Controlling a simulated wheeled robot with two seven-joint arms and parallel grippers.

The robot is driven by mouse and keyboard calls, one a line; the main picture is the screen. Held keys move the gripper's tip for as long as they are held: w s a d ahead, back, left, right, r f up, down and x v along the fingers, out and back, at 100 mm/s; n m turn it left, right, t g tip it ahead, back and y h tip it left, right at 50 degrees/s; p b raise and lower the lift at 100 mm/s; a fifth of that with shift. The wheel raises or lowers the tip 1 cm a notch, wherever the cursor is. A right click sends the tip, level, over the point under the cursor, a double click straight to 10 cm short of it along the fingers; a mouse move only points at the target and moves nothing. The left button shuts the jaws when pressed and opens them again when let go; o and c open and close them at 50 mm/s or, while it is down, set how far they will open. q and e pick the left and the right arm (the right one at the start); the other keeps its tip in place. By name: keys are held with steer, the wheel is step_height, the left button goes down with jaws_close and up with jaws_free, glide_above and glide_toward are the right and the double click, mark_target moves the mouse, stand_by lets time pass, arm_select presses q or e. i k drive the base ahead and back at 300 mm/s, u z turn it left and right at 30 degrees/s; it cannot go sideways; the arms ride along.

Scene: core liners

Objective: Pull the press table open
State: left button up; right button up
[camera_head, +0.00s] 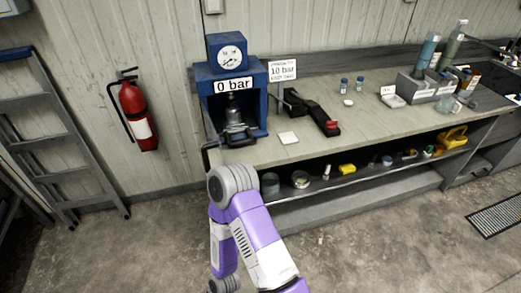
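The blue press (264,92) stands at the left end of the workbench, with a round gauge (231,57) on top and a "0 bar" display (233,85) below it. Inside its frame is a dark ram, with the dark press table (238,137) low in the opening. A black bent bar, seemingly a handle (207,154), sticks out at the front left, over the bench's edge. How far the table is out is hard to tell. A purple and white arm of mine rises from the bottom, its grey joint just below the handle. I can make out neither gripper.
The bench (375,125) has a lower shelf of small items. A ladder (50,150) and a red extinguisher (138,112) are at left. The floor in front is clear.

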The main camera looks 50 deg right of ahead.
mark_target(217, 125)
steer(key=z, duration=1.15)
